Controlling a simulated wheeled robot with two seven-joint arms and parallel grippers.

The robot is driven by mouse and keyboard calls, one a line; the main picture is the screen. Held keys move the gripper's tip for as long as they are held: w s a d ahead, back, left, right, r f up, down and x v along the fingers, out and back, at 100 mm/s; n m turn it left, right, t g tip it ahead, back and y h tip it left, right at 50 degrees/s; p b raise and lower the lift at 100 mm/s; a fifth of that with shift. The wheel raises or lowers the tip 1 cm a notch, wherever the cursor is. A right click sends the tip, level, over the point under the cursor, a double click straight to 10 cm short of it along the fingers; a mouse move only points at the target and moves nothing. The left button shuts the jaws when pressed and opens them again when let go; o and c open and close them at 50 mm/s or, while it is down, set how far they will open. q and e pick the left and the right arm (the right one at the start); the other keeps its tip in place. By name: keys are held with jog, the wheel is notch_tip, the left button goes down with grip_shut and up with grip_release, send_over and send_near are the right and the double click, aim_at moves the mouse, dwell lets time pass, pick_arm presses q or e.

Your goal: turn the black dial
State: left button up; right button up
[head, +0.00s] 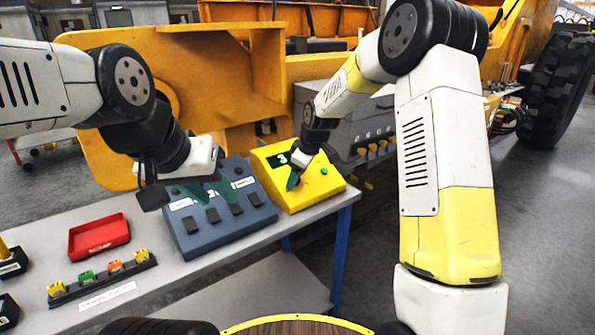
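A black dial cannot be picked out for certain. The yellow box (316,193) on the bench has a dark display with a green figure and a green button. My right gripper (293,181) reaches down over its front middle and hides part of its face; whether it touches anything there is unclear. My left gripper (207,190) hangs over the upper part of the blue-grey panel (225,235), its teal fingers apart and nothing seen between them. Several black switches (212,215) sit on that panel below it.
The grey bench (180,275) also holds a red tray (98,237) and a black strip (104,279) with several coloured pieces. Small black holders stand at its left end. A big yellow machine (215,90) stands close behind the bench. Open floor lies to the right.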

jog(key=c, duration=1.4)
jog(key=shift+o, duration=0.2)
jog(key=shift+m, duration=0.3)
jog(key=m, duration=0.5)
jog(key=shift+w, duration=0.1)
jog(key=m, duration=0.6)
jog(key=shift+d, duration=0.1)
jog(key=shift+m+y, duration=0.3)
jog(key=o, duration=1.4)
jog(key=shift+c, duration=0.2)
